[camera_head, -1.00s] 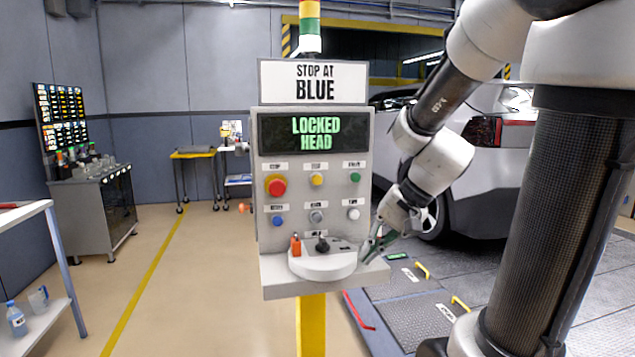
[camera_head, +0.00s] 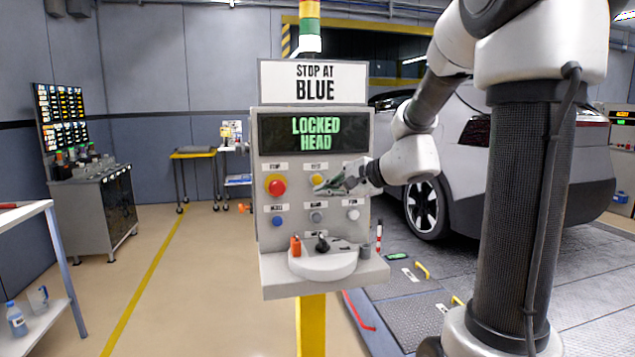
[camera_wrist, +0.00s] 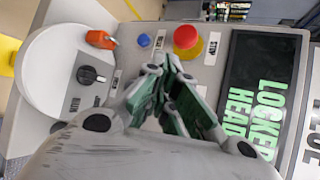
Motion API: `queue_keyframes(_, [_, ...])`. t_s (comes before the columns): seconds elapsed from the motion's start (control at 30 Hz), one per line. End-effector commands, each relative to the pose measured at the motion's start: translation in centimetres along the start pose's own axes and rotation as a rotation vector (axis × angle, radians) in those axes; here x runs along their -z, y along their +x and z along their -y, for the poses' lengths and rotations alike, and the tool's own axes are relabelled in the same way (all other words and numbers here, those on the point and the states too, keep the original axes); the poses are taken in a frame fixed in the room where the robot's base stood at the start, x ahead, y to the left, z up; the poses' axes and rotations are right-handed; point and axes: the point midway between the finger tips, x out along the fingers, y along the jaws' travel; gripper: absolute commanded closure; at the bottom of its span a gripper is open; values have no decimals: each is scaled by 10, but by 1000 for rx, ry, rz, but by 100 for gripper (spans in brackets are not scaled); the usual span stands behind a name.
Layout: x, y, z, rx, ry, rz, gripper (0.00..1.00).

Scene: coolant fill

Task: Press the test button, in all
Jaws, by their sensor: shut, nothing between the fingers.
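The control panel (camera_head: 264,228) stands upright on a yellow post. A yellow button (camera_head: 317,179) sits in the middle of its upper row, under a small label that seems to read TEST. My gripper (camera_head: 325,187) is shut and empty, its tips at the lower right of the yellow button; I cannot tell whether they touch it. In the wrist view the gripper (camera_wrist: 172,62) points at the panel face, close to the red button (camera_wrist: 186,37), and hides the yellow button. The display (camera_head: 316,134) reads LOCKED HEAD.
The red stop button (camera_head: 276,186) is left of the yellow one. Blue (camera_head: 277,221), grey (camera_head: 315,217) and white (camera_head: 353,215) buttons form the lower row. A sign (camera_head: 313,82) reads STOP AT BLUE.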

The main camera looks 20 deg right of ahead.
Motion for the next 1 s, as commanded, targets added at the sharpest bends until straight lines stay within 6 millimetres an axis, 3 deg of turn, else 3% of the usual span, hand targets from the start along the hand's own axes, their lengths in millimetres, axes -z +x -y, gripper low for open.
queue_keyframes(0.6, [36, 50, 36, -2, -1, 1, 100])
queue_keyframes(1.0, [44, 61, 44, -1, -1, 0, 100])
